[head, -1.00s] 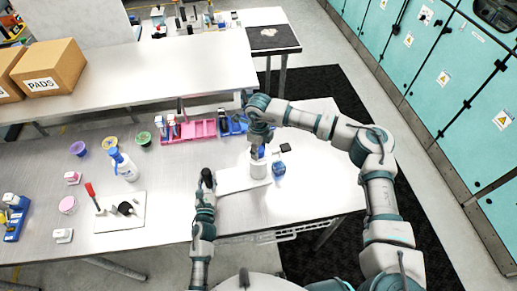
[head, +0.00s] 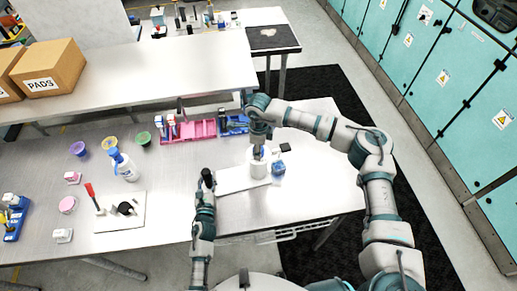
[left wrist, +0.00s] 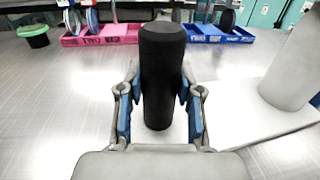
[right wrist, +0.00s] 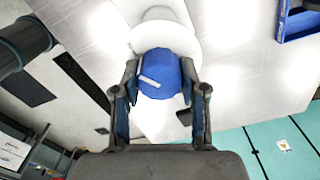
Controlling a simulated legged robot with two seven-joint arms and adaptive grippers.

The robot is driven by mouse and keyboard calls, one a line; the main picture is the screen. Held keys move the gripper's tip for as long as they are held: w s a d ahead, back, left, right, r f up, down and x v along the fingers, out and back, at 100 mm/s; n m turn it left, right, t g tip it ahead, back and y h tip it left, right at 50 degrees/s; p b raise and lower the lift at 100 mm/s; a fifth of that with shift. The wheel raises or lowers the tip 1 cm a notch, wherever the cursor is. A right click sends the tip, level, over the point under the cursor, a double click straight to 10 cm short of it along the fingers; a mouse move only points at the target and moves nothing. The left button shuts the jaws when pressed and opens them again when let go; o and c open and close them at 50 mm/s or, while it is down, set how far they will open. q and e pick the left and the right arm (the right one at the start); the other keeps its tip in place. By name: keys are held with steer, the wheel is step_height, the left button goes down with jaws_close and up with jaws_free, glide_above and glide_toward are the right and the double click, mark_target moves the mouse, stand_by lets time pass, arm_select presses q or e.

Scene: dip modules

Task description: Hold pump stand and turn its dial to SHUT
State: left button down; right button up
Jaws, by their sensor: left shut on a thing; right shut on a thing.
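The pump stand has a white base plate (head: 232,183), a black upright post at its left end and a white cylinder (head: 257,170) at its right. My left gripper (head: 207,184) is shut on the black post (left wrist: 162,75), which stands upright between its fingers. The dial carries a short white mark pointing toward the left of the right wrist view. No SHUT lettering is readable.
Pink (head: 202,130) and blue (head: 235,124) trays stand behind. Another white plate (head: 110,222), with a red-handled tool and black knob, lies left. The table's front edge is near.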

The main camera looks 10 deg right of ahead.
arm_select(q)
steer(key=shift+a+f, duration=0.15)
steer(key=shift+a, duration=0.2)
arm_select(e)
steer(key=shift+d+f, duration=0.15)
steer(key=shift+d, duration=0.2)
steer(key=o, duration=1.1)
arm_select(q)
steer(key=shift+d, duration=0.15)
arm_select(e)
steer(key=shift+o, duration=0.2)
steer(key=shift+w+a, duration=0.1)
steer(key=shift+a, duration=0.05)
steer(key=shift+a, duration=0.1)
arm_select(q)
steer(key=shift+d, duration=0.15)
arm_select(e)
step_height(320, 180, up, 12)
arm_select(q)
steer(key=c, duration=0.7)
jaws_free()
steer(key=shift+o, duration=0.2)
steer(key=shift+w, duration=0.1)
arm_select(e)
steer(key=shift+w, duration=0.1)
